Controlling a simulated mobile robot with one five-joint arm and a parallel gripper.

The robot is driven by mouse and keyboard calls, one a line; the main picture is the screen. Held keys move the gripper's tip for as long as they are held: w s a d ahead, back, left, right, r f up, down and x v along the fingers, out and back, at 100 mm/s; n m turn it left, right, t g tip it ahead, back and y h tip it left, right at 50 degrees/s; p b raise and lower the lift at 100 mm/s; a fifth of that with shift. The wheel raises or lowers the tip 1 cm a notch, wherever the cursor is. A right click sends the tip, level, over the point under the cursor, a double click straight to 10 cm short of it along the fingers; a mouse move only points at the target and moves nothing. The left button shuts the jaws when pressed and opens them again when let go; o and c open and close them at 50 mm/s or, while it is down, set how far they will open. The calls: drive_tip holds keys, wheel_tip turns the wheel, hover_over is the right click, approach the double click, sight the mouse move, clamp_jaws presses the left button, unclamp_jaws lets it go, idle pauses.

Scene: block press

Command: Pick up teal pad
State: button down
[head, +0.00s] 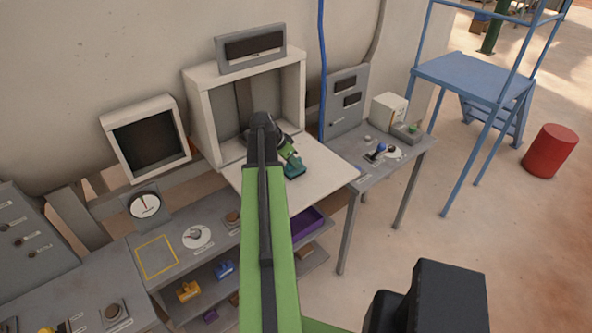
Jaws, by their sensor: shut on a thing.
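The teal pad (295,171) is a small dark-teal block at the white board in front of the press opening. My gripper (294,162) is at the end of my green and black arm and points down and to the right at the pad. It is shut on the teal pad. The fingertips are small and partly hidden, so the exact grip and any gap between pad and board cannot be made out. The white press box (194,95) stands open behind, and the white board (322,167) extends from its front.
My arm hides part of the press opening. A monitor (147,138) and a gauge (144,205) are at left. A purple tray (305,224) sits below the board. Yellow (188,291) and blue (223,269) blocks lie on the lower shelf. A side table (405,152) with controls is at right.

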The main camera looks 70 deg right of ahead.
sight(298, 158)
wheel_tip(298, 158, up, 5)
drive_tip(key=p, duration=0.4)
drive_tip(key=shift+f+p, duration=0.2)
drive_tip(key=shift+p, duration=0.15)
